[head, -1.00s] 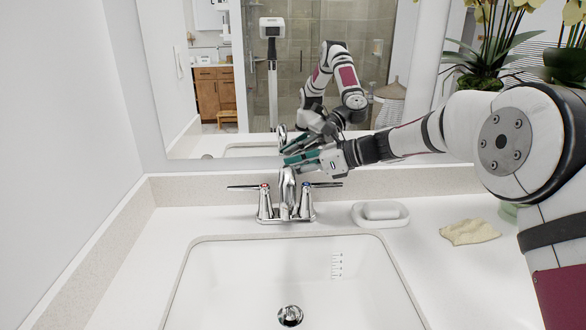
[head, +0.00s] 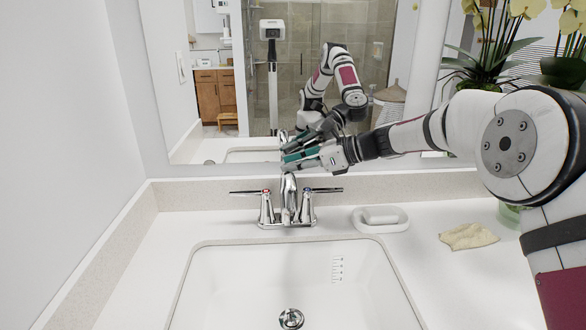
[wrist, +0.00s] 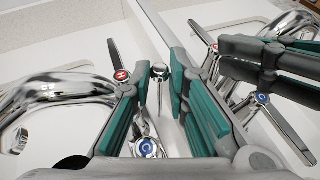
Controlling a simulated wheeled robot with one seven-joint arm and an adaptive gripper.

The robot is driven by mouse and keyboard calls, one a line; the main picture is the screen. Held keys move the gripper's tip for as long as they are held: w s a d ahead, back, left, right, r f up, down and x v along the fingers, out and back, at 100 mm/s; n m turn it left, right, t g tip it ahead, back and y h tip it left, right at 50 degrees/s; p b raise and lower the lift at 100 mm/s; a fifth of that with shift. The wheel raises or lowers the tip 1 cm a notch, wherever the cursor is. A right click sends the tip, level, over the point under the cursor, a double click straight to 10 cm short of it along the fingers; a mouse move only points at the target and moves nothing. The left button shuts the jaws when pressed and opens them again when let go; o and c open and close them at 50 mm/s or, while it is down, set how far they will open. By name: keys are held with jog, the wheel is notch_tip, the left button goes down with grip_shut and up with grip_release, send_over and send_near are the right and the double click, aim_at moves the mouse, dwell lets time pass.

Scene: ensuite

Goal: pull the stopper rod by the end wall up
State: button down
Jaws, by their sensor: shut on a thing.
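The stopper rod (wrist: 160,72) is a thin chrome rod with a round knob, standing behind the faucet close to the mirror. In the wrist view its knob is between the tips of my gripper (wrist: 161,70), which is shut on it. In the head view my gripper (head: 300,160), with teal finger pads, is just above and behind the chrome faucet (head: 288,200). It reaches in from the right, and the rod cannot be made out there. The drain stopper (head: 291,319) shows in the basin.
The faucet has a hot lever (head: 250,192) and a cold lever (head: 322,190), both close under my gripper. The mirror (head: 225,100) stands right behind. A white soap dish (head: 381,218) and a folded cloth (head: 468,236) lie right of the faucet. The basin (head: 240,280) is empty.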

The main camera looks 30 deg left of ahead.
jog(key=shift+r, duration=0.25)
jog(key=c, duration=1.8)
grip_release()
jog(key=shift+c, duration=0.2)
jog(key=shift+d, duration=0.15)
jog(key=v, duration=1.1)
jog(key=shift+d, duration=0.35)
jog(key=shift+w+r, duration=0.1)
jog(key=shift+w, duration=0.05)
